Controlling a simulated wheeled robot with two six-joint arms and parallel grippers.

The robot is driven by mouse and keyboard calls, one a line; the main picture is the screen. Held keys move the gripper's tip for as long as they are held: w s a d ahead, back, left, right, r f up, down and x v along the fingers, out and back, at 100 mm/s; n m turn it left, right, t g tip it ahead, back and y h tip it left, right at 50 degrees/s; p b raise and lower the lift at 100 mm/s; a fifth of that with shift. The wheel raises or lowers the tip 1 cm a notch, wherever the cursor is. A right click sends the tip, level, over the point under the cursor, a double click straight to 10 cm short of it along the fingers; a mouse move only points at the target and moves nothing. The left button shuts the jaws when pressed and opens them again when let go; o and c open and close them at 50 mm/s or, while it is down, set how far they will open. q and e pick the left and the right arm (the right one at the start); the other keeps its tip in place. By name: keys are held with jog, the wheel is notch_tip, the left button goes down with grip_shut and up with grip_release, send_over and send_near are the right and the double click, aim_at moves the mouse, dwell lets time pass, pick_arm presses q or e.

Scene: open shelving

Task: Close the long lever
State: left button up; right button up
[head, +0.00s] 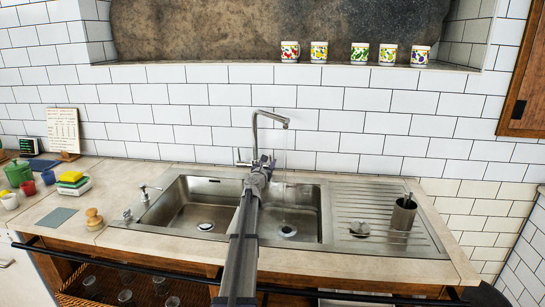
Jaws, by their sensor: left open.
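A steel faucet (256,128) with a tall curved spout stands behind the double sink. A faint stream of water (285,160) falls from its spout into the right basin (305,205). A thin steel lever (239,157) shows at the left of the faucet's base, partly hidden by my gripper. My left gripper (264,162) is open at the faucet's base, in front of the lower spout. Whether it touches the lever I cannot tell. My left arm crosses the sink's divider. My right gripper is not in view.
A metal cup (403,214) stands on the drainboard (375,215) at right. Sponges (72,180), a green pot (18,173) and small cups are on the left counter. Several patterned mugs (319,51) stand on the ledge above. A dark rail (130,262) runs along the counter front.

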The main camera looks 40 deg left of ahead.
pick_arm(q)
jog(key=x, duration=0.6)
jog(key=shift+w+a, duration=0.2)
jog(key=shift+w, duration=0.2)
grip_shut()
dwell(1.0)
